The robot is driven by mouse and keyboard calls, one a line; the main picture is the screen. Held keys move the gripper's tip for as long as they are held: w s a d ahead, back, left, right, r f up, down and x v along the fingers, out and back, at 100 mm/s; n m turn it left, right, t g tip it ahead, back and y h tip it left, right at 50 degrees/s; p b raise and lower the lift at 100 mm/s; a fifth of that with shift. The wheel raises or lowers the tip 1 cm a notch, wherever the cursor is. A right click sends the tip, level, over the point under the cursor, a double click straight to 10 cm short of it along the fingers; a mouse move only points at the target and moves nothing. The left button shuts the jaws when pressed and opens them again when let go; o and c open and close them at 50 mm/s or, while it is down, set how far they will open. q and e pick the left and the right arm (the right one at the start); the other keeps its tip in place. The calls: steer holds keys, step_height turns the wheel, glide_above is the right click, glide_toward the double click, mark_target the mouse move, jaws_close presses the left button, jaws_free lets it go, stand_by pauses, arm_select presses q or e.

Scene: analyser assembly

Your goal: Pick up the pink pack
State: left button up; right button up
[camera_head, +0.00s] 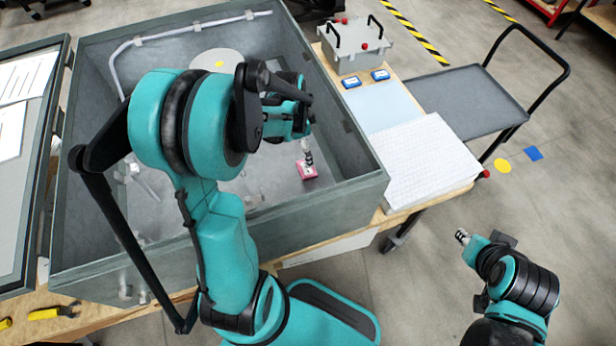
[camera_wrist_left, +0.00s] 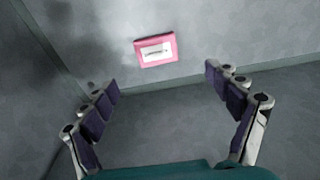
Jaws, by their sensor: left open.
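The pink pack (camera_head: 307,172) is inside the large grey open-topped box, near its right wall. In the left wrist view the pack (camera_wrist_left: 156,50) shows as a pink square with a white label, lying against a grey surface. My left gripper (camera_wrist_left: 165,92) is open and empty, with its dark-padded fingers spread wide. The pack is beyond the fingertips and apart from them. In the head view my left gripper (camera_head: 306,152) reaches down into the box just above the pack, and partly hidden by the arm. My right gripper (camera_head: 462,237) is over the floor at lower right, far from the pack; its jaws are too small to read.
The grey box (camera_head: 320,213) has high walls close around my left arm, with a pipe (camera_head: 195,28) along its back wall. Right of it are a grey case (camera_head: 354,44), blue-and-white small boxes (camera_head: 380,75) and a white sheet (camera_head: 430,160). A cart (camera_head: 460,95) stands behind.

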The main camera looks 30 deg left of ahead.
mark_target(304, 167)
arm_select(q)
step_height(304, 167, down, 2)
steer(key=shift+w+f+b, duration=0.1)
steer(key=shift+b, duration=0.4)
step_height(304, 167, down, 2)
steer(key=shift+d+f+b, duration=0.15)
steer(key=shift+f+b, duration=0.05)
steer(key=shift+b, duration=0.25)
steer(key=f, duration=0.1)
steer(key=f+b, duration=0.1)
steer(key=f, duration=0.1)
steer(key=f+b, duration=0.1)
steer(key=f, duration=0.1)
steer(key=shift+d, duration=0.35)
steer(key=shift+r, duration=0.15)
arm_select(e)
step_height(304, 167, down, 5)
arm_select(q)
steer(key=c, duration=1.2)
